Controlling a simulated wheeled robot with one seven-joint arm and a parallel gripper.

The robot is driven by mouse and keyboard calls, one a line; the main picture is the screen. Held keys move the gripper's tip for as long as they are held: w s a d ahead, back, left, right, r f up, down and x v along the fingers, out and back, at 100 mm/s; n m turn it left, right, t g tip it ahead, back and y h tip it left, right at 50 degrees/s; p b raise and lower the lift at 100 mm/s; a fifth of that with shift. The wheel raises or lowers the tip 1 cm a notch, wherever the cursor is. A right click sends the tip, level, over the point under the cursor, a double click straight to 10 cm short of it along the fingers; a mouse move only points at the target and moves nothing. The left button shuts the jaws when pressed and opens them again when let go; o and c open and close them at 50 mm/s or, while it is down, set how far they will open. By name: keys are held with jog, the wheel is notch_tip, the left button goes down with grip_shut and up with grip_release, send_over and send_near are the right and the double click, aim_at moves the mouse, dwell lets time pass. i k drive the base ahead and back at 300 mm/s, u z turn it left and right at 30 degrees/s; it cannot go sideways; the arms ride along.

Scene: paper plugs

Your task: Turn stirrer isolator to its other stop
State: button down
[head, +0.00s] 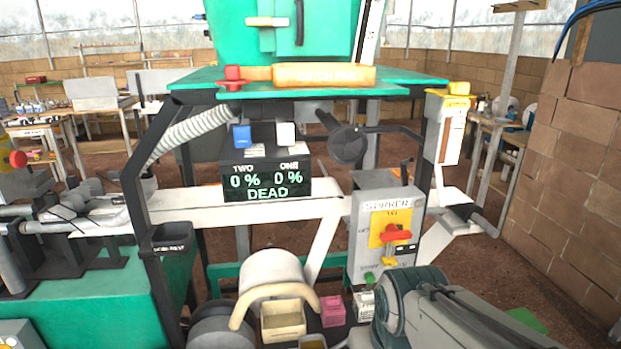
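The stirrer isolator is a grey box (366,215) labelled "STIRRER", right of centre in the head view. It has a yellow plate (381,222) and a red rotary handle (397,233). The handle looks roughly horizontal, but its exact pointing is too small to tell. Small lettering stands above and to the left of the handle. A yellow part (389,262) and a green button (370,277) sit low on the box. My arm crosses the bottom right, in front of and below the box. My gripper's fingers do not show.
A black display (266,182) left of the isolator reads "TWO 0%", "ONE 0%", "DEAD". A cream bin (283,322) and a pink bin (333,311) stand below. A green shelf (210,82) spans above. A block wall (570,170) closes the right side.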

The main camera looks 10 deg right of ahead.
aim_at(393, 232)
jog(key=u, duration=0.05)
jog(key=k, duration=0.5)
jog(key=z, duration=1.75)
jog(key=i, duration=0.85)
jog(key=u, duration=0.75)
